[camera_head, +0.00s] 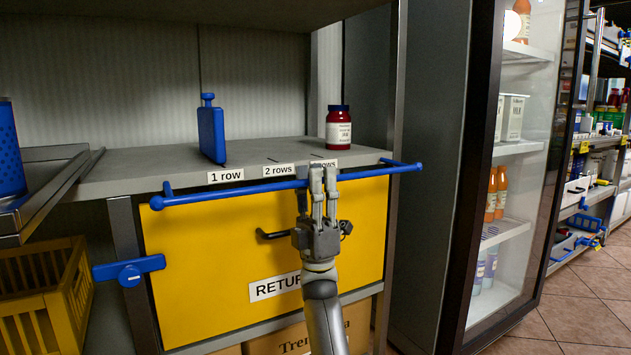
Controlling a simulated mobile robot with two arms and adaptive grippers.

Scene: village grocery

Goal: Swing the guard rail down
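The guard rail (240,190) is a blue bar across the front of the grey shelf board (120,172), just below its front edge. Short blue arms at both ends join it to the shelf. My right gripper (317,180) is at the rail, right of its middle, fingers pointing up. The fingers overlap the bar in the view and cover a short stretch of it. I cannot tell whether they are closed around it or only in front of it. My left gripper is not in view.
A red jar (338,128) and a blue flask-shaped object (211,130) stand on the shelf. Below is a yellow panel (200,250) with a black handle (272,234). A glass-door fridge (480,250) stands right.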

